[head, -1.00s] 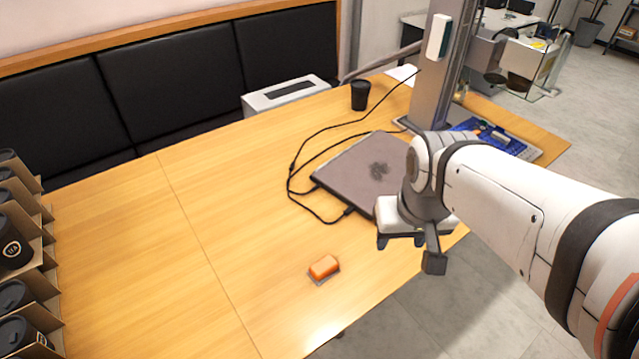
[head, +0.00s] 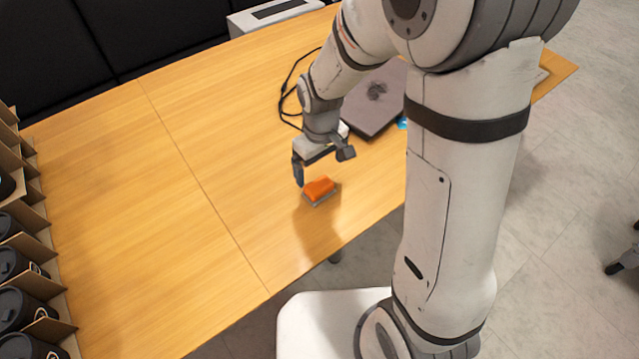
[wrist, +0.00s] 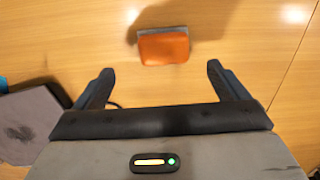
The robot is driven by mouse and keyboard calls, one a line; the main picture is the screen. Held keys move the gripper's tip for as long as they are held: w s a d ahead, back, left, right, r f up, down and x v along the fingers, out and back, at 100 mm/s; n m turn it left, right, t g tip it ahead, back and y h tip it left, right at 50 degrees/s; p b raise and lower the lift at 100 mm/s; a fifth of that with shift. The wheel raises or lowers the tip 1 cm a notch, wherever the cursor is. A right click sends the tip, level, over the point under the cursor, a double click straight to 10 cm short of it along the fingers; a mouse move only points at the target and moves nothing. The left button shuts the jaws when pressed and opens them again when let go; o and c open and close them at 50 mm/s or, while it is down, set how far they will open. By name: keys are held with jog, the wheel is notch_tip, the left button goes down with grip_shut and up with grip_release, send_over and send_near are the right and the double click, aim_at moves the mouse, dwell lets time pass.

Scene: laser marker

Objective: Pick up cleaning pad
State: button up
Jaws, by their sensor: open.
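The cleaning pad (head: 319,189) is a small orange block with a grey underside, lying on the wooden table near its front edge. In the wrist view the pad (wrist: 164,46) lies ahead of the fingertips, roughly centred between them. My gripper (head: 312,178) is just behind and above the pad in the head view, pointing down. In the wrist view my gripper (wrist: 160,70) has its two dark fingers spread wide with nothing between them.
A closed grey laptop (head: 378,100) lies behind my gripper, with a black cable (head: 284,98) looping to its left. A cardboard holder with several black cups (head: 15,305) stands at the left. The wooden table (head: 150,220) is clear between the holder and the pad.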

aim_at(319, 184)
jog(key=f, duration=0.7)
jog(key=shift+s+a+f, duration=0.15)
jog(key=shift+a+f, duration=0.05)
jog(key=shift+f, duration=0.1)
jog(key=shift+c, duration=0.4)
jog(key=c, duration=1)
notch_tip(319, 184, up, 10)
jog(key=shift+r, duration=0.1)
jog(key=o, duration=0.5)
jog(key=c, duration=0.4)
